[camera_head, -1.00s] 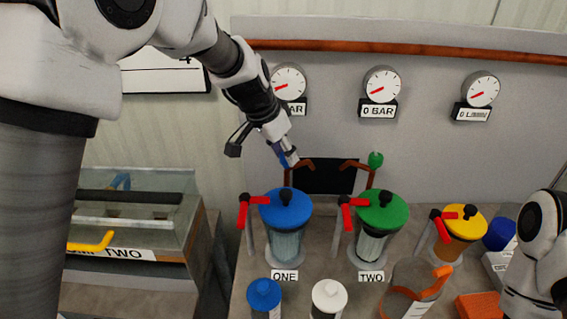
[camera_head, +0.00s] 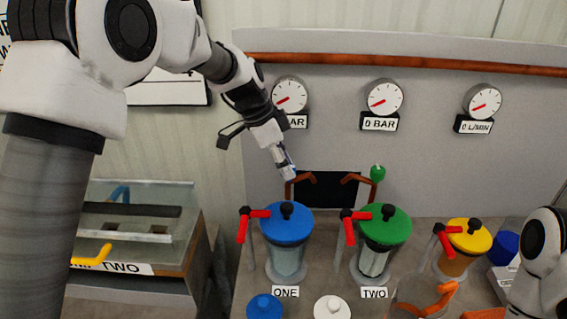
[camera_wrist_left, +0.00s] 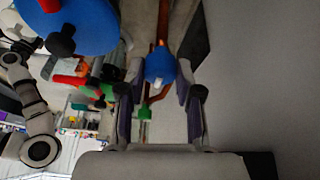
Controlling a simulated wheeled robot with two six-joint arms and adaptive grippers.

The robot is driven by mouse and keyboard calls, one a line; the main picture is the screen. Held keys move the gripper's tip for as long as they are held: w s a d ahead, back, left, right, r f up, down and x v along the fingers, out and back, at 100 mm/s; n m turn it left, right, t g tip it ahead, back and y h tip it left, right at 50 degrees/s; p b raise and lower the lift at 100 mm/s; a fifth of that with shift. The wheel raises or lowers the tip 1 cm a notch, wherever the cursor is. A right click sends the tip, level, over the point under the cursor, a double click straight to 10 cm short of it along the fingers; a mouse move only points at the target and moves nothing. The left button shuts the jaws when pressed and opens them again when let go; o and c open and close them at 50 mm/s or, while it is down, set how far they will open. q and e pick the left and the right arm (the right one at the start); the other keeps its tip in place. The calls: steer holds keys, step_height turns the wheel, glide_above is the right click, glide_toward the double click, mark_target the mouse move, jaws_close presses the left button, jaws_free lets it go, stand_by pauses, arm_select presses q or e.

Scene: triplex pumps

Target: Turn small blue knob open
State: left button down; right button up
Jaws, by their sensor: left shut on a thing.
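The small blue knob (camera_wrist_left: 160,66) shows in the left wrist view between my left gripper's two fingers (camera_wrist_left: 158,82). The fingers are shut on it, one on each side. In the head view my left gripper (camera_head: 288,172) reaches down at the top left of the dark panel with the copper pipes, and it hides the knob there. A similar small green knob (camera_head: 378,172) stands on the right pipe. My right arm shows at the right edge of the head view, but its gripper is out of view.
A blue-lidded pump (camera_head: 287,224) and a green-lidded pump (camera_head: 385,226), each with a red handle, stand below the panel. A yellow-lidded one (camera_head: 469,237) is to the right. Three gauges hang on the grey wall above. A glass-walled tank (camera_head: 140,220) stands at left.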

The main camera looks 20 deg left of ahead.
arm_select(q)
steer(key=shift+s+f, duration=0.1)
steer(key=shift+f, duration=0.1)
steer(key=c, duration=0.9)
jaws_free()
steer(key=shift+o, duration=0.6)
steer(key=shift+d, duration=0.25)
steer(key=v, duration=1.2)
